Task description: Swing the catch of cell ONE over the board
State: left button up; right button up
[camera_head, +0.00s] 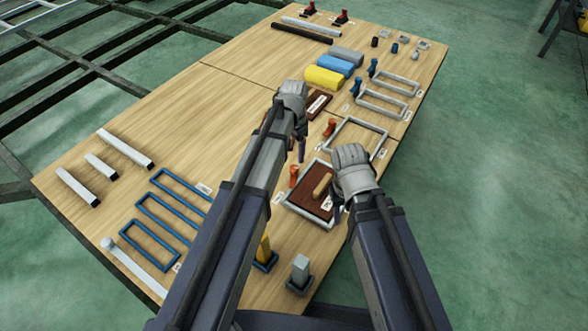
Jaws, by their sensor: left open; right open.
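A brown board (309,203) with a pale wooden handle (322,185) lies inside the nearest grey frame. An orange catch (294,174) stands at that frame's far left corner, beside the board. Behind it is an empty grey frame (370,127) with another orange catch (329,127) at its left. The small labels are too small to read, so I cannot tell which cell is ONE. My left gripper (299,149) is open above the table, beyond the near catch. My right gripper (337,206) is open at the right side of the board, partly hiding its frame.
Two smaller grey frames (398,84) with blue catches (357,86) lie farther back. Blue frames (153,237) and pale bars (125,149) lie at left. The table's middle left is clear.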

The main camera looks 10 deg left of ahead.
aim_at(294, 168)
jog(key=shift+f, duration=0.1)
pick_arm(q)
notch_tip(294, 168, down, 8)
jog(key=b, duration=0.8)
jog(key=shift+r, duration=0.1)
pick_arm(e)
notch_tip(294, 168, down, 8)
jog(key=shift+r, duration=0.2)
pick_arm(q)
grip_shut()
